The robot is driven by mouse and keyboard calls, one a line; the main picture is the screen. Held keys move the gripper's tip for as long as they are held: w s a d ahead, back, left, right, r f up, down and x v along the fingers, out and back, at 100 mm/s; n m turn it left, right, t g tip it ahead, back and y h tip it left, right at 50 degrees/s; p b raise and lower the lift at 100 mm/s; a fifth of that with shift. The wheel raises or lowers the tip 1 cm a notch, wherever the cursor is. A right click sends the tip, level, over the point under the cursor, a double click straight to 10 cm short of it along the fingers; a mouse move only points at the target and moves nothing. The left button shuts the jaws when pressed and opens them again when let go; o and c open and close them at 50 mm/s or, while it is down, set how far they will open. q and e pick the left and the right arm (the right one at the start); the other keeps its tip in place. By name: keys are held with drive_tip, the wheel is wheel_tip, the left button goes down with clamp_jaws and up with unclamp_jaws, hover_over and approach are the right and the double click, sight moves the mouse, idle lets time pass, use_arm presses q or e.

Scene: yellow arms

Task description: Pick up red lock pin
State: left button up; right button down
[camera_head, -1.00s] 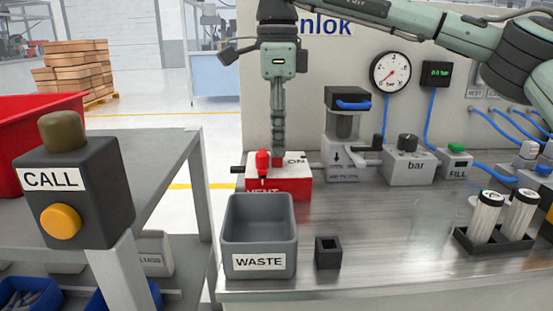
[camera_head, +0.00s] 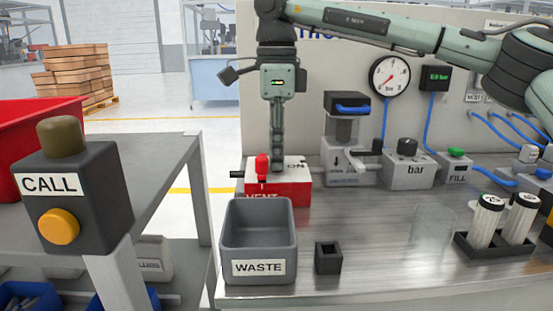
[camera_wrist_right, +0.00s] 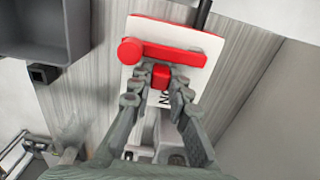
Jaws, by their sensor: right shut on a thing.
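The red lock pin (camera_wrist_right: 161,76) shows in the right wrist view as a small red block between my right fingertips. My right gripper (camera_wrist_right: 160,80) is shut on it, one finger on each side. In the head view the right gripper (camera_head: 277,153) points straight down at the red and white valve box (camera_head: 290,190), and the pin is hard to make out there. The pin is at the white top plate of the box; I cannot tell whether it is still seated. My left gripper is not in view.
A red lever (camera_head: 262,166) stands on the box beside my fingers. A grey WASTE bin (camera_head: 259,268) and a small black square holder (camera_head: 328,257) are in front. A pump unit (camera_head: 345,150) stands close on the right. The middle of the bench is clear.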

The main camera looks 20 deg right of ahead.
drive_tip(key=shift+r, duration=0.1)
wheel_tip(320, 180, up, 4)
drive_tip(key=shift+f, duration=0.1)
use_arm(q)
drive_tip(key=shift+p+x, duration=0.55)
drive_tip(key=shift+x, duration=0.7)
use_arm(e)
drive_tip(key=a+r, duration=0.7)
drive_tip(key=a, duration=0.4)
drive_tip(key=shift+a, duration=0.35)
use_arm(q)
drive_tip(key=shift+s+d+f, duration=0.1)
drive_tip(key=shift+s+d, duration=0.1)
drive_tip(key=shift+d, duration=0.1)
